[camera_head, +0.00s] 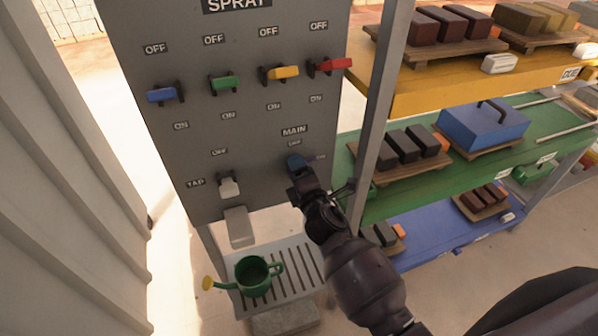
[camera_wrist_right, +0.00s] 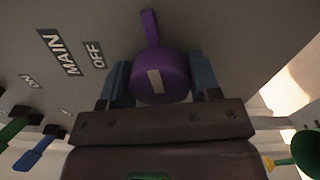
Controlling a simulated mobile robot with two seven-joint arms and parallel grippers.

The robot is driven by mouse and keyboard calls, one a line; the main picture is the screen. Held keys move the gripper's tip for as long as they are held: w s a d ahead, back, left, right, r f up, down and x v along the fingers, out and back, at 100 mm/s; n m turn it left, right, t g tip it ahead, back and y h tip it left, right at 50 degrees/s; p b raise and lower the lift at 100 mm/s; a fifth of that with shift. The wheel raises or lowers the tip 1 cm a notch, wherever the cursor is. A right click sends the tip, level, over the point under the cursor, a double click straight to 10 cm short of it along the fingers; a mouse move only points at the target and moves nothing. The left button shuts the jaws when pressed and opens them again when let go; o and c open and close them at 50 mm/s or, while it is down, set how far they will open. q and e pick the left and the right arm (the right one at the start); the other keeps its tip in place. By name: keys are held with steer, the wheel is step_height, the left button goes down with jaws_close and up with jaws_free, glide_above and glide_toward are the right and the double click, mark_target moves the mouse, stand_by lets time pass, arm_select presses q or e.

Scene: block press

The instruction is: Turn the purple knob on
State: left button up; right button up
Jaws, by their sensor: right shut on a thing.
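The purple knob (camera_wrist_right: 160,78) sits on the grey panel (camera_head: 225,125), below the MAIN label (camera_head: 293,131). In the wrist view its long pointer (camera_wrist_right: 149,28) aims up the picture, at about a right angle to the direction of the OFF label (camera_wrist_right: 94,54). In the head view only a sliver of purple (camera_head: 310,160) shows, on the side of the ON label (camera_head: 320,157). My right gripper (camera_head: 296,164) is shut on the knob, with one blue finger on each side of it. My left gripper is not in view.
Blue (camera_head: 162,95), green (camera_head: 225,83), yellow (camera_head: 283,73) and red (camera_head: 330,65) levers are higher on the panel. A white tap (camera_head: 229,186) is left of the knob. A green watering can (camera_head: 253,272) stands below on a slatted tray (camera_head: 310,268). A shelf post (camera_head: 385,90) is close on the right.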

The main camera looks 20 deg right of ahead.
steer(key=shift+m, duration=1.2)
steer(key=o, duration=0.9)
steer(key=shift+o, duration=0.2)
steer(key=shift+s, duration=0.1)
steer(key=s, duration=1)
steer(key=shift+s+d, duration=0.2)
steer(key=shift+s, duration=0.1)
steer(key=shift+m, duration=0.3)
